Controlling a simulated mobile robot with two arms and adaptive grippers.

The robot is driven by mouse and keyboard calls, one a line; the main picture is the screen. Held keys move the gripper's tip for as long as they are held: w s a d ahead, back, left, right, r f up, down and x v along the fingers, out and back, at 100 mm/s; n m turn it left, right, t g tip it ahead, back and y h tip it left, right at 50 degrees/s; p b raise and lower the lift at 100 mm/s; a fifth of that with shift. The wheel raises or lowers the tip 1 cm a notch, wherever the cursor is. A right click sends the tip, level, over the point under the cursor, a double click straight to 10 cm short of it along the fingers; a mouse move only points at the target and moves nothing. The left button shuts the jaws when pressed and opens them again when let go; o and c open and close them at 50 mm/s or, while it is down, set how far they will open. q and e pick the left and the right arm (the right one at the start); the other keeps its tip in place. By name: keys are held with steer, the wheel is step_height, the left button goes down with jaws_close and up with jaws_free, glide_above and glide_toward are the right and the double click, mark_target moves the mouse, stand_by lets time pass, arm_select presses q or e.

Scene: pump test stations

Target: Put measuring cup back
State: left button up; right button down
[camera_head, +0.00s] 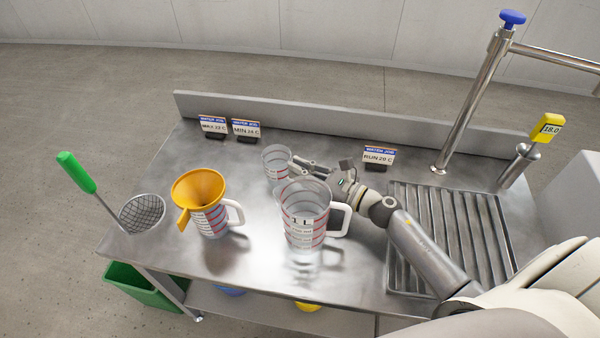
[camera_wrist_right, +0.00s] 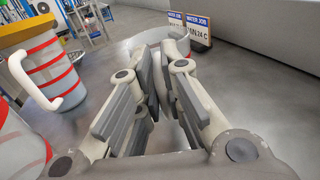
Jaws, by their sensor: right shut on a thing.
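The small clear measuring cup (camera_head: 275,164) with red marks stands upright on or just above the steel counter (camera_head: 255,245), behind the large jug; I cannot tell whether its base touches. My right gripper (camera_head: 303,165) reaches it from the right and is shut on its right side. In the right wrist view the fingers (camera_wrist_right: 158,85) are close together, and the clear cup is hard to make out there. My left gripper is not in view.
A large 1 L jug (camera_head: 300,212) stands just in front of my right gripper. Left of it is a jug (camera_head: 212,222) with an orange funnel (camera_head: 199,187). A strainer (camera_head: 142,214) is at the left edge. Signs (camera_head: 246,129) line the back; a drain grate (camera_head: 455,230) lies right.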

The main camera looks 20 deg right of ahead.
steer(key=shift+f, duration=0.25)
steer(key=shift+f, duration=0.15)
steer(key=c, duration=1.6)
jaws_free()
steer(key=shift+o, duration=0.2)
steer(key=shift+r, duration=0.35)
steer(key=b+v, duration=0.1)
steer(key=v, duration=0.4)
steer(key=b+v, duration=0.1)
steer(key=v, duration=0.5)
steer(key=shift+d+f, duration=0.15)
steer(key=shift+f, duration=0.1)
steer(key=shift+s+d+r, duration=0.1)
steer(key=shift+s+d, duration=0.1)
steer(key=shift+s, duration=0.15)
